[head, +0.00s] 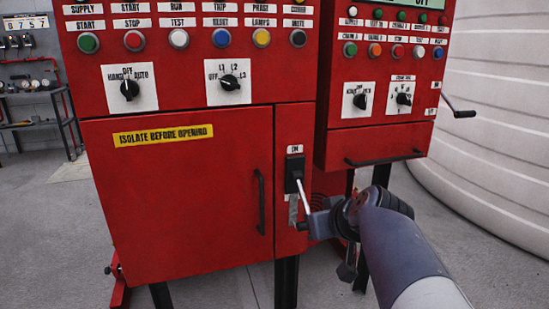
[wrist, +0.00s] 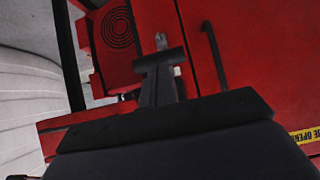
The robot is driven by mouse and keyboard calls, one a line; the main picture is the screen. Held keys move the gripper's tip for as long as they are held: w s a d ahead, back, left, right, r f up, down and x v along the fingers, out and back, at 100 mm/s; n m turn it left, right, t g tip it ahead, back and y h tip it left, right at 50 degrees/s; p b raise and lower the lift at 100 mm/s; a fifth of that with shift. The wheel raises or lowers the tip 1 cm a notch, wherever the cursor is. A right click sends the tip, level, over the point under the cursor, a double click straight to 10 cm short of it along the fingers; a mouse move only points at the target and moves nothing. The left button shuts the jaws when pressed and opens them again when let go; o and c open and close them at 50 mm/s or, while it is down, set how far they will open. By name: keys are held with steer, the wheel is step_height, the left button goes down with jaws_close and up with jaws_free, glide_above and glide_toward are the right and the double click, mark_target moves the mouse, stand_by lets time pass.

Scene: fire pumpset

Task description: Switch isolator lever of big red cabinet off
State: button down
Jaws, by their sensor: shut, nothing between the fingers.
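The big red cabinet (head: 180,200) fills the left and middle of the head view. Its isolator, a black block (head: 294,170) under an ON label, sits right of the door. A thin pale lever (head: 303,196) slants down and right from the block, in front of a grey plate. My gripper (head: 304,226) is shut and empty at the lever's lower end; I cannot tell whether they touch. In the wrist view, my gripper's dark fingers (wrist: 158,62) are together, and a small grey piece shows just beyond them. The rest of the isolator is hidden there.
The cabinet door has a black vertical handle (head: 261,202) left of the isolator and a yellow warning label (head: 163,135). A smaller red cabinet (head: 380,95) with a black handle bar stands right, above my wrist. A white ribbed tank (head: 495,110) is at the far right.

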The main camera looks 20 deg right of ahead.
steer(key=shift+w+f+b, duration=0.25)
steer(key=shift+f+b, duration=0.35)
steer(key=shift+f, duration=0.3)
